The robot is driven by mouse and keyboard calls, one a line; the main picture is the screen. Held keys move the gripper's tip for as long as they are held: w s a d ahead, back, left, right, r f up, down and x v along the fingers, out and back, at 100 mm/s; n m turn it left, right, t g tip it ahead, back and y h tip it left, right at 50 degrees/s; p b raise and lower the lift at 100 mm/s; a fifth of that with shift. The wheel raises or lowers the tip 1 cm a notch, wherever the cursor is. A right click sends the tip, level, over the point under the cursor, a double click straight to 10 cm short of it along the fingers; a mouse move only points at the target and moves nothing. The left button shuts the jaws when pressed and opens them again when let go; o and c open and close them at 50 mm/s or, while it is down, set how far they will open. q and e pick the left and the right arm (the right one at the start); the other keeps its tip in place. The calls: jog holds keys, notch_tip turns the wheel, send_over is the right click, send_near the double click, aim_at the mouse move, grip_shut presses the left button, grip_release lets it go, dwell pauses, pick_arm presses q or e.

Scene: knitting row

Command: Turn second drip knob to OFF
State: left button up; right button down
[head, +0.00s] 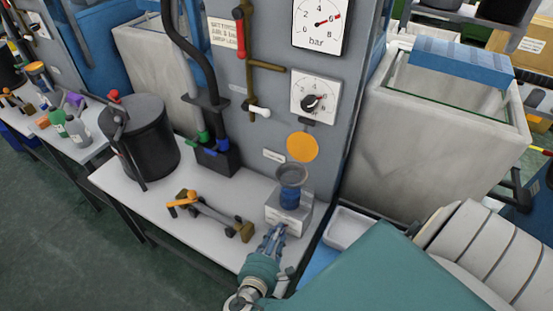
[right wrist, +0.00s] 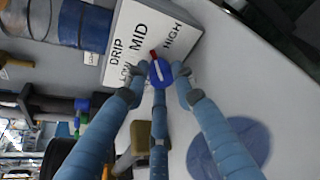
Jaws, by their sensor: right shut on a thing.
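A light grey drip unit (head: 298,222) stands on the white bench, with a blue and grey cup (head: 291,188) on top. In the right wrist view, its white face (right wrist: 185,20) carries the words DRIP, LOW, MID and HIGH. A round blue knob (right wrist: 160,74) with a white, red-tipped pointer sits on that face. The pointer is turned roughly toward MID. My right gripper (right wrist: 158,88) has its blue fingers closed around the knob. In the head view, my right gripper (head: 277,236) is at the unit's front, and the knob is hidden there. My left gripper is not in view.
An orange-handled metal tool (head: 208,215) lies on the bench left of the unit. A black pot (head: 145,140) stands farther left. A white tray (head: 347,229) is right of the unit.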

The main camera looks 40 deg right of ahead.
jog(key=n+g+p, duration=0.1)
jog(key=n+p, duration=0.1)
jog(key=p, duration=0.1)
jog(key=shift+a+r+g, duration=0.1)
jog(key=shift+g, duration=0.2)
jog(key=shift+f+n+g+p, duration=0.2)
jog(key=shift+n+g+p, duration=0.3)
jog(key=shift+n+p, duration=0.4)
jog(key=shift+h, duration=0.3)
jog(key=c, duration=1.5)
grip_release()
jog(key=shift+o, duration=0.2)
jog(key=shift+w, duration=0.1)
jog(key=v, duration=1.2)
jog(key=shift+r, duration=0.15)
